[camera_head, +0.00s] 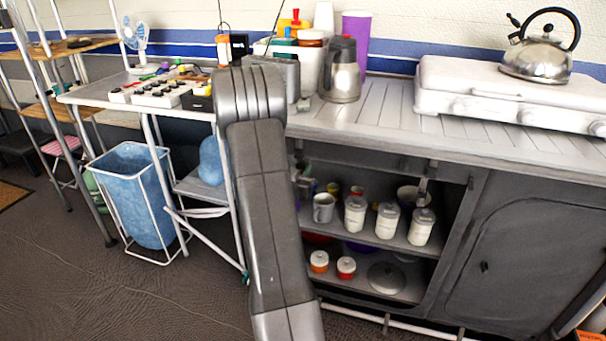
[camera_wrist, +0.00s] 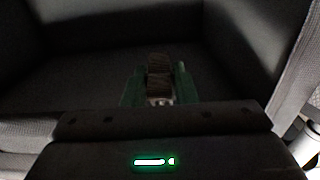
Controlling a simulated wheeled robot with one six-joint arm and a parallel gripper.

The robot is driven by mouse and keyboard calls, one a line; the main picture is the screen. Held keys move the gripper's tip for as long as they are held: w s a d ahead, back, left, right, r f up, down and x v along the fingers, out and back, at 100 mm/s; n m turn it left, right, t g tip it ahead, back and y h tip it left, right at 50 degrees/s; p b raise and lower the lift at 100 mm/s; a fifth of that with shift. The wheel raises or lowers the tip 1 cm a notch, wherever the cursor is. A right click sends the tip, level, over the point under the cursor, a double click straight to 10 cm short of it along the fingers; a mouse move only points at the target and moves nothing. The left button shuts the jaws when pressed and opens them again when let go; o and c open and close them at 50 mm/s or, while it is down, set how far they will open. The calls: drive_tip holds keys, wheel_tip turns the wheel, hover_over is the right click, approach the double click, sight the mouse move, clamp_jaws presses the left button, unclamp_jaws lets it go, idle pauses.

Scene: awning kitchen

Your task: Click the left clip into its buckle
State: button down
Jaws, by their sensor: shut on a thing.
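In the wrist view my gripper (camera_wrist: 160,95) has green fingers, and they are shut on a dark brown piece (camera_wrist: 158,65) that stands up between them. The piece looks like a clip or a strap end, but the picture is too dark to be sure. I cannot make out a buckle in either view. In the head view my arm runs up the middle and hides my gripper.
Dark grey fabric-like surfaces surround my gripper in the wrist view. In the head view, the counter (camera_head: 390,120) holds a steel jug (camera_head: 341,72) and a kettle (camera_head: 541,55). Open shelves (camera_head: 335,230) and a blue bin (camera_head: 140,195) stand below.

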drive_tip(key=shift+s+r, duration=0.1)
drive_tip(key=shift+r, duration=0.15)
drive_tip(key=c, duration=1.3)
unclamp_jaws()
drive_tip(key=shift+s+a, duration=0.1)
drive_tip(key=p+v, duration=0.1)
drive_tip(key=v, duration=1.2)
drive_tip(key=shift+s+a+p, duration=0.1)
drive_tip(key=shift+s+p, duration=0.2)
drive_tip(key=shift+p, duration=0.05)
drive_tip(key=shift+w, duration=0.1)
